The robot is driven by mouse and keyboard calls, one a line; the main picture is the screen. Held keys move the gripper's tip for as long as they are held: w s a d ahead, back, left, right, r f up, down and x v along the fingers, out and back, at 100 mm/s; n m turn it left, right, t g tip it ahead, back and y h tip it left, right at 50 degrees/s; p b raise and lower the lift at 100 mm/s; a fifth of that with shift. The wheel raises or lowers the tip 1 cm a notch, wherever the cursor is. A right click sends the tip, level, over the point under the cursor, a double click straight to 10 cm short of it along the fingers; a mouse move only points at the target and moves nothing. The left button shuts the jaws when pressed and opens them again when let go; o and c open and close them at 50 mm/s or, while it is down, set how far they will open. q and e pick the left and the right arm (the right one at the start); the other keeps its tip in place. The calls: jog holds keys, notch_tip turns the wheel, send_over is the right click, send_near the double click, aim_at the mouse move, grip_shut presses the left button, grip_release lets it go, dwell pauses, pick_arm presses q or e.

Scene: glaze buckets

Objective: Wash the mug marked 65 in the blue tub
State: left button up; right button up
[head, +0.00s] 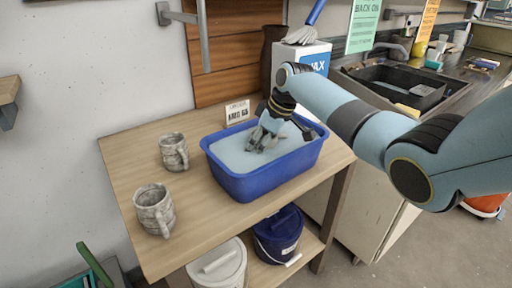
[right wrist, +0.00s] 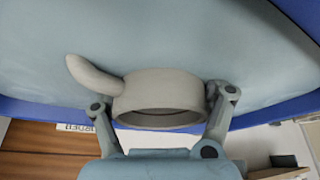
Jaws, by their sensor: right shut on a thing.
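The blue tub (head: 258,183) stands on the wooden table, filled with pale greyish water. My right gripper (head: 262,138) reaches down into the tub, its fingers low at the water. In the right wrist view, the gripper (right wrist: 160,122) is shut on a plain grey-beige mug (right wrist: 160,90), one finger on each side of it. The mug's handle sticks out to the left, and water is behind it. No mark shows on this mug. In the head view I cannot make it out clearly. My left gripper is not in view.
Two mottled grey mugs, one farther back (head: 172,152) and one nearer (head: 154,210), stand left of the tub. A small card (head: 238,112) stands behind it. Lidded buckets, white (head: 218,268) and dark blue (head: 278,236), sit below. The sink (head: 390,88) is at right.

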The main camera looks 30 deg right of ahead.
jog(key=shift+a, duration=0.1)
jog(key=shift+a+p, duration=0.6)
jog(key=shift+a, duration=0.55)
jog(key=shift+d, duration=0.1)
jog(key=shift+d, duration=1.15)
jog(key=shift+a+p, duration=0.45)
jog(key=shift+a, duration=0.8)
